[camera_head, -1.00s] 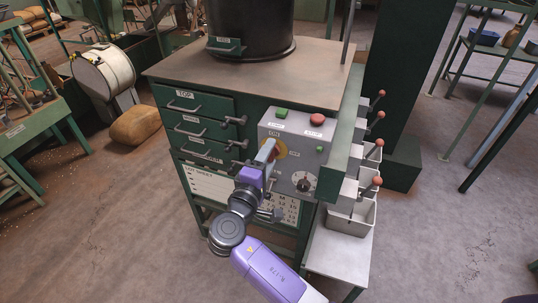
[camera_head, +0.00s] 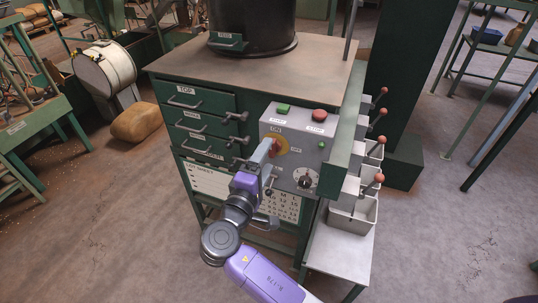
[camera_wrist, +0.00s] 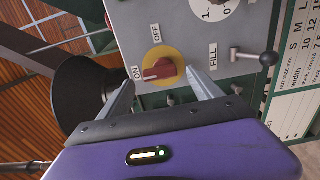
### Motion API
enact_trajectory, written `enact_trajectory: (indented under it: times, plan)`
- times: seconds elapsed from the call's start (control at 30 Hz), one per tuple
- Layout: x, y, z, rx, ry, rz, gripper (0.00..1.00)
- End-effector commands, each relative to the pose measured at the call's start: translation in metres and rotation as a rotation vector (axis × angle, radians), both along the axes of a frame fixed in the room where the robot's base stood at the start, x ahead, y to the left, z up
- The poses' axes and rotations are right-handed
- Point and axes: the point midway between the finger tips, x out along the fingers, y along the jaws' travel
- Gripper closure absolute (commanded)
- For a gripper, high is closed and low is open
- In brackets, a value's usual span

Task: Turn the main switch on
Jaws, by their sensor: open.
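The main switch is a red handle on a yellow disc (camera_wrist: 161,70), on the grey control panel (camera_head: 306,150). It also shows in the head view (camera_head: 281,147), partly hidden by my finger. In the wrist view its red handle lies along the line toward the ON label (camera_wrist: 137,72); the OFF label (camera_wrist: 156,33) is above the disc. My gripper (camera_wrist: 161,87) is open in front of the switch, one finger on each side of it. Its fingers appear short of the handle, and I see no clear contact. In the head view my gripper (camera_head: 266,152) is at the panel's left side.
A green button (camera_head: 283,108), a red button (camera_head: 319,115) and a dial (camera_head: 306,181) share the panel. Drawers (camera_head: 200,124) with handles are at the left. Ball-topped levers (camera_head: 380,114) and bins stand right of the panel.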

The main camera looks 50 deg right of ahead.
Motion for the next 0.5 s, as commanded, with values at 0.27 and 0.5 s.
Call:
enact_trajectory:
  times: [0.27, 0.5]
  plan:
    - [-0.013, 0.038, -0.002, -0.001, 0.0, 0.003, 0.25]
    - [-0.016, 0.046, 0.0, -0.001, 0.0, 0.001, 0.25]
